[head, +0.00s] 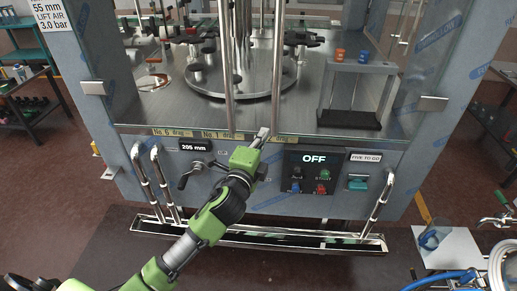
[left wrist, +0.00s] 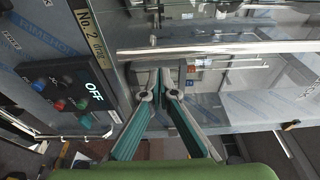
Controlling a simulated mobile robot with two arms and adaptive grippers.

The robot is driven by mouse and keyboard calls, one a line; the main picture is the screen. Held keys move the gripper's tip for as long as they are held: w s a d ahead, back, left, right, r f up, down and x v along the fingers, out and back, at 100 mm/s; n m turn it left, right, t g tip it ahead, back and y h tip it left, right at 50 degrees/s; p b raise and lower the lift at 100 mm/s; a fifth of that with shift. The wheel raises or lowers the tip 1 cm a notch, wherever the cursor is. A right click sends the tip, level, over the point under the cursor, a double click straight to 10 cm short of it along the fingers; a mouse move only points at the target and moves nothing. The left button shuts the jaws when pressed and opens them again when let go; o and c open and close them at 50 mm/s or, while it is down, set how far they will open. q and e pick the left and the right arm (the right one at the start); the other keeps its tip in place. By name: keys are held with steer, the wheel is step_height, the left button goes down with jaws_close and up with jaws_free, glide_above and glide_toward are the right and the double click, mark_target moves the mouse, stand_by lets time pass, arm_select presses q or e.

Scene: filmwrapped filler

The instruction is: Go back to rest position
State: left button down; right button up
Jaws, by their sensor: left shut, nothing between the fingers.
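My left arm is green and comes in from the lower left in the head view. My left gripper (head: 262,136) is in front of the lower front edge of the filler machine's glass enclosure, above the control panel (head: 310,172), which reads OFF. In the left wrist view the gripper (left wrist: 159,88) has its fingertips together with nothing between them. Whether it touches the machine I cannot tell. The control panel also shows at the left of that view (left wrist: 68,90). My right gripper is not in view.
A crank handle (head: 196,174) and bent chrome rails (head: 376,198) stick out from the machine's front. A chrome-edged trough (head: 270,238) runs low along it. At the lower right are a white-topped stand (head: 458,250) and a blue hose (head: 440,279). The floor at lower left is mostly clear.

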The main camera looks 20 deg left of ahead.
arm_select(q)
steer(key=s, duration=0.5)
steer(key=s+a+f+n+g+b, duration=0.1)
steer(key=s+f+n+g, duration=0.2)
steer(key=f, duration=1.4)
steer(key=s+a+f+n+g+b, duration=0.1)
steer(key=s+f+n+g, duration=0.2)
steer(key=f, duration=1.5)
steer(key=s+f+n+g, duration=0.3)
steer(key=s+f+g, duration=0.2)
steer(key=s+f, duration=1.25)
steer(key=s+f+n+g, duration=0.2)
steer(key=s+f, duration=0.3)
steer(key=s, duration=0.4)
steer(key=s+f+n+g, duration=0.2)
steer(key=s+f, duration=0.3)
steer(key=s, duration=0.5)
steer(key=s+d+f+n+g+h+b, duration=0.1)
steer(key=s+f, duration=0.4)
steer(key=s, duration=0.5)
steer(key=shift+f+n+g, duration=0.3)
steer(key=shift+n+g, duration=0.2)
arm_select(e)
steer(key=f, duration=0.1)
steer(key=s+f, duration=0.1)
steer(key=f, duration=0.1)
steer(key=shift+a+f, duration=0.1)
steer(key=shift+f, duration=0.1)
arm_select(q)
steer(key=shift+s, duration=0.1)
